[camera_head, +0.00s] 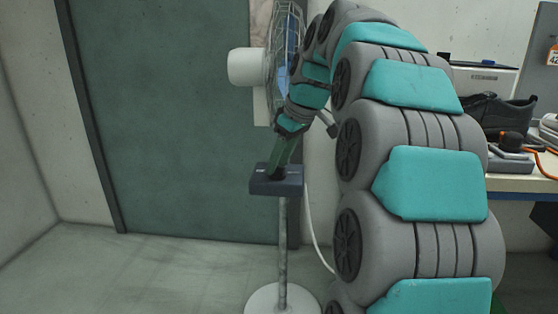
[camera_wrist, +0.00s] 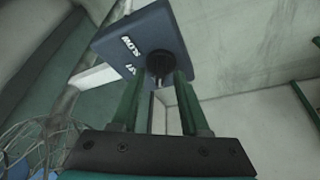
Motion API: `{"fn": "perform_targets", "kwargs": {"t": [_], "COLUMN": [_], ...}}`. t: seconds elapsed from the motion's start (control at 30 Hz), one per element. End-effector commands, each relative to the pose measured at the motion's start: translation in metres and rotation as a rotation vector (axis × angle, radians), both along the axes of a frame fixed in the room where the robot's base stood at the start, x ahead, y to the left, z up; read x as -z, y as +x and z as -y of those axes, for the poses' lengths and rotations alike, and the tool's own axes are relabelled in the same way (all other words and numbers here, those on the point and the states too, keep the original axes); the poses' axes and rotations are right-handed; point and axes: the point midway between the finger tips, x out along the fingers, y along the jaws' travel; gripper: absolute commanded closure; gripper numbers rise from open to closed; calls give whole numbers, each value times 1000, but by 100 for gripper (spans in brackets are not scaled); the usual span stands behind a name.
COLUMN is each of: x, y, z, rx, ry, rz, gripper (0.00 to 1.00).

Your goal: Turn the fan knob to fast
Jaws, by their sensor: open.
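The fan's dark blue control box (camera_head: 262,186) sits on the fan's pole. In the wrist view the box (camera_wrist: 145,30) fills the upper middle, with the word SLOW and a second, partly hidden label on its face. The dark round knob (camera_wrist: 160,62) shows at the tips of my gripper's green fingers (camera_wrist: 161,80). The fingers are apart, one on each side of the knob; I cannot tell whether they touch it. In the head view my gripper (camera_head: 281,160) reaches down to the top of the box and hides the knob. The knob's pointer direction is not clear.
The fan's white motor housing (camera_head: 246,67) and wire cage (camera_head: 271,60) stand above the box, close to my arm. The fan's round white base (camera_head: 262,303) is on the floor. A workbench (camera_head: 522,184) with black shoes (camera_head: 505,112) is at right. The floor at left is clear.

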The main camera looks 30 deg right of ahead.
Motion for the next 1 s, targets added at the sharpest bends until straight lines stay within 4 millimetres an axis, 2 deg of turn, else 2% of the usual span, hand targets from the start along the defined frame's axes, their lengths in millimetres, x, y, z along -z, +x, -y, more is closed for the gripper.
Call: {"fn": "perform_targets", "kwargs": {"t": [0.33,0.73,1.0], "x": [3,3,3], "y": [1,0,0], "z": [-1,-1,-1], "rx": [0,0,0], "ry": [0,0,0], "rz": [-1,-1,-1], "gripper": [56,100,100]}}
